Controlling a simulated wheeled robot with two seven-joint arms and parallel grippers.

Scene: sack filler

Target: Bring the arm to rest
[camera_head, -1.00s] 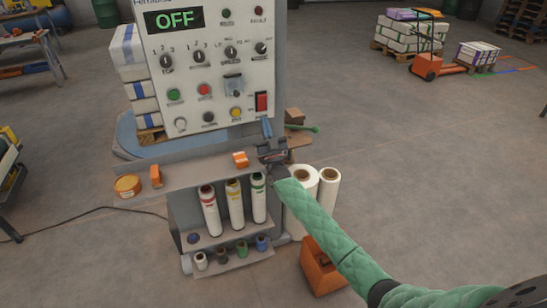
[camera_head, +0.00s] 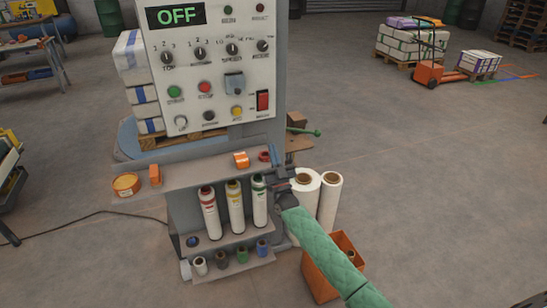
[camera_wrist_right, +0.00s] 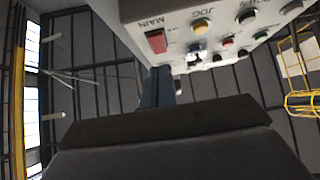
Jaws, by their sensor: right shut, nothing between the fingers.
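My right arm, in a green padded sleeve, comes in from the lower right in the head view. My right gripper (camera_head: 276,158) is shut and empty in front of the machine, below the control panel (camera_head: 215,75) and by the right end of the shelf. In the right wrist view the blue fingers (camera_wrist_right: 157,88) are together, pointing up past the panel's lower edge. The panel's display reads OFF (camera_head: 176,16). Its red main switch (camera_head: 263,100) also shows in the right wrist view (camera_wrist_right: 156,41). My left gripper is not in view.
The shelf (camera_head: 190,172) carries orange tape and a red ring near my gripper. White film rolls (camera_head: 329,200) and an orange bin (camera_head: 318,285) stand close to my right arm.

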